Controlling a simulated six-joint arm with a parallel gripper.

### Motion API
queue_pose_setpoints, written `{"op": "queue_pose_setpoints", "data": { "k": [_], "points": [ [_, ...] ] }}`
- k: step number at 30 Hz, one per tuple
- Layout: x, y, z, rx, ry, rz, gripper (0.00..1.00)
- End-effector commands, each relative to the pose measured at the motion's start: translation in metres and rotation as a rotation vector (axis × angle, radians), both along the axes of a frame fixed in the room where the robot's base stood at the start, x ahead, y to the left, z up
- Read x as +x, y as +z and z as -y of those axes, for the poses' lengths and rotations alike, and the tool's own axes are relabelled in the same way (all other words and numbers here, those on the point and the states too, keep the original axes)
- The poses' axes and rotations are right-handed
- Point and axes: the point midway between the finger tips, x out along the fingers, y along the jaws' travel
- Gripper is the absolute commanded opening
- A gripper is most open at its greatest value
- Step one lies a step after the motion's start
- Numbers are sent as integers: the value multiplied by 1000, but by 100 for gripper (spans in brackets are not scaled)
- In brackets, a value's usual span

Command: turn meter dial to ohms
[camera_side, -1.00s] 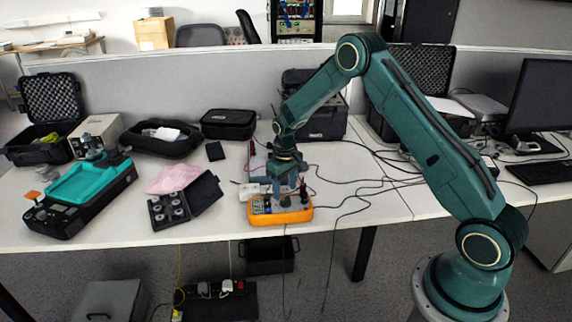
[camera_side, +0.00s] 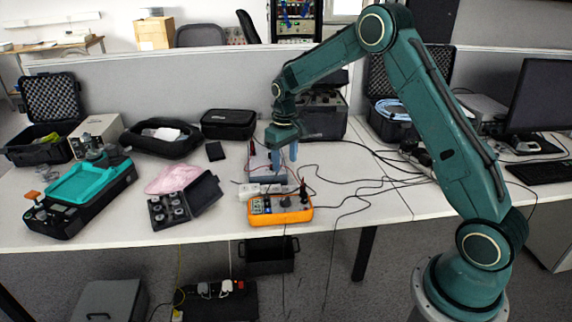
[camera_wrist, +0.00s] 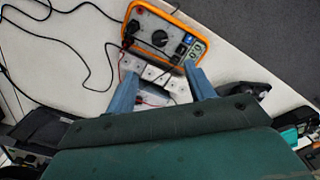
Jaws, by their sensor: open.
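The orange meter (camera_side: 281,218) lies on the white table near its front edge. Its dark round dial (camera_side: 285,202) faces up, and black and red plugs stand at its right end. In the wrist view the meter (camera_wrist: 140,14) is at the top, with the dial (camera_wrist: 159,38) in plain sight; the pointer's setting is too small to read. My gripper (camera_side: 283,163) is open and empty, raised above the table behind the meter and apart from it. In the wrist view the blue fingers of my gripper (camera_wrist: 163,88) are spread wide below the meter.
White blocks (camera_side: 249,190) sit just behind the meter, with thin leads around them. Black cables (camera_side: 350,185) run across the table at the right. An open black case of weights (camera_side: 180,205) and a teal-topped shaker (camera_side: 80,183) stand at the left.

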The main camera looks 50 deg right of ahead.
Motion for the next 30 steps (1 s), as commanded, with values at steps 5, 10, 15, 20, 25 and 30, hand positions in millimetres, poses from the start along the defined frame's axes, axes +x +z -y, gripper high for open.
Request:
{"op": "queue_pose_setpoints", "data": {
  "k": [5, 10, 15, 20, 25, 30],
  "points": [
    [0, 0, 0, 0, 2, 1, 54],
    [0, -1, 0, 0, 2, 1, 54],
    [0, -7, 0, 0, 1, 0, 54],
    [0, -21, 0, 0, 1, -2, 54],
    [0, -43, 0, 0, 2, -2, 54],
    [0, -69, 0, 0, 2, -2, 54]
  ]
}}
